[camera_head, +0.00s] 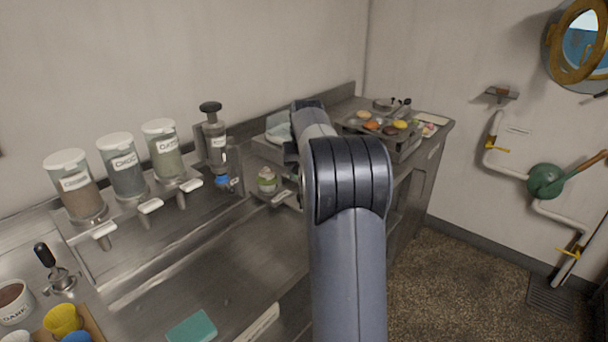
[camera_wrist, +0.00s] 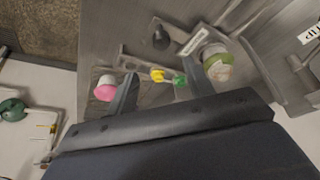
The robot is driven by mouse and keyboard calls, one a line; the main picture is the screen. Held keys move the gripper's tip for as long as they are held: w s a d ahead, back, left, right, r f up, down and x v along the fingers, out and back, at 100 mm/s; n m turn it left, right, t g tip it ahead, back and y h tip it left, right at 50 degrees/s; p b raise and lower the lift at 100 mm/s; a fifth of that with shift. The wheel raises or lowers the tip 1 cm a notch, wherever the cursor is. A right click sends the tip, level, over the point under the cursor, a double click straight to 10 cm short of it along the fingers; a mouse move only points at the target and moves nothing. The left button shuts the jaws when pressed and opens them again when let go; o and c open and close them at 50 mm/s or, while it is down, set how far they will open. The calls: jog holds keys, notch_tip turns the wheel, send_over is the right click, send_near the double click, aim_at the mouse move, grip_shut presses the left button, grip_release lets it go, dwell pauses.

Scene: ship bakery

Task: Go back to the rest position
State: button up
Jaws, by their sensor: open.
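My gripper (camera_wrist: 163,78) shows in the wrist view with its two dark fingers spread apart and nothing held between them. A pink-topped white cup (camera_wrist: 105,88) is beside the left finger, and a green-and-white cup (camera_wrist: 217,64) is beside the right finger tip. I cannot tell whether the fingers touch either one. Small yellow (camera_wrist: 158,75) and green (camera_wrist: 180,79) pieces show between the fingers. In the head view my arm reaches away over the counter and hides most of the gripper.
The steel counter (camera_head: 250,235) runs along the wall. Dispensers (camera_head: 123,165) and a plunger device (camera_head: 214,140) stand at left. A green-and-white cup (camera_head: 267,180) is left of my arm. A tray of colourful items (camera_head: 403,147) lies beyond.

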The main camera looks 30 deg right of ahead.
jog(key=p+x, duration=0.1)
jog(key=x, duration=1)
jog(key=shift+a, duration=0.1)
jog(key=shift+s+a, duration=0.25)
jog(key=shift+a, duration=0.4)
jog(key=shift+r, duration=0.15)
